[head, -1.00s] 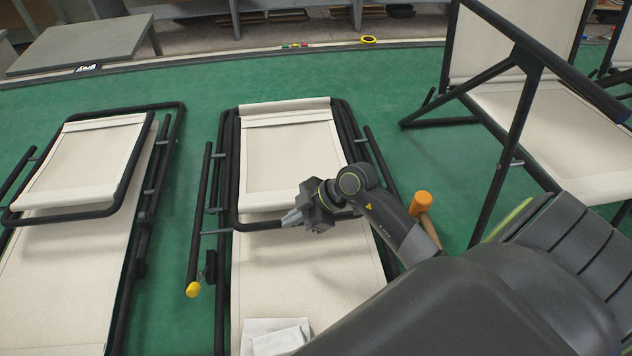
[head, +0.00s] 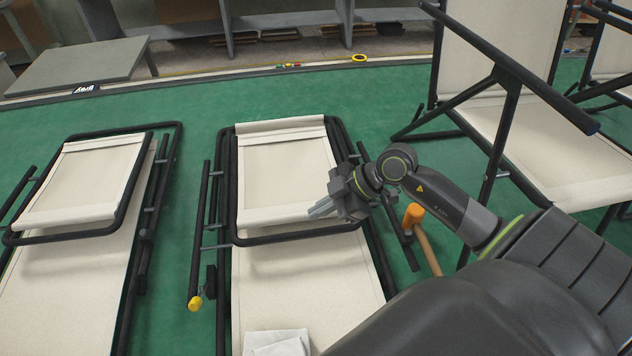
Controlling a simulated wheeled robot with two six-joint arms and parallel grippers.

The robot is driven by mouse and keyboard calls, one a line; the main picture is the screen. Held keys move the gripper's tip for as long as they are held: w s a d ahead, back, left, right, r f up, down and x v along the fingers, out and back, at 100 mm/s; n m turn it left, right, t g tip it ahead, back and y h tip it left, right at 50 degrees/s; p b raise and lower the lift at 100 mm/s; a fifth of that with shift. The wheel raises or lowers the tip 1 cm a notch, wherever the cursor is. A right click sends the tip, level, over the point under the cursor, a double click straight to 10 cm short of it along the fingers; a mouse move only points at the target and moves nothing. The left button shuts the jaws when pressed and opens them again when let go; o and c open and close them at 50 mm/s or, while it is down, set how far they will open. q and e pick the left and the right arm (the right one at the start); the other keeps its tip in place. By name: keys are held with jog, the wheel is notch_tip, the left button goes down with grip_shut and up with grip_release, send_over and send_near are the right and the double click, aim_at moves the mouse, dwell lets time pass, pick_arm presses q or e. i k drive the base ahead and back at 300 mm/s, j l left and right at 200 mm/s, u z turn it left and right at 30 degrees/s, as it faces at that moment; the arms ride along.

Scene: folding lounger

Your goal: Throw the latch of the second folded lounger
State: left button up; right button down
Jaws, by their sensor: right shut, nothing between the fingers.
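Two folded loungers with cream fabric and black tube frames lie flat on the green floor. One lounger (head: 75,270) is at the left, and another lounger (head: 290,280) is in the middle. A dark latch-like part (head: 210,283) with a yellow knob (head: 195,303) sits on the left side of the middle lounger. My right gripper (head: 322,209) is shut and empty. It appears over the right part of the middle lounger, near its black cross tube, with its fingers pointing left. It is apart from the yellow knob. My left gripper is out of view.
An orange-headed mallet (head: 413,214) lies right of the middle lounger, partly hidden by my arm. An unfolded lounger (head: 530,140) stands at the right. White paper or cloth (head: 277,343) lies on the middle lounger. Green floor (head: 190,150) is clear between the folded loungers.

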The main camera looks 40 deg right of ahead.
aim_at(195, 303)
jog(key=k+j, duration=1.25)
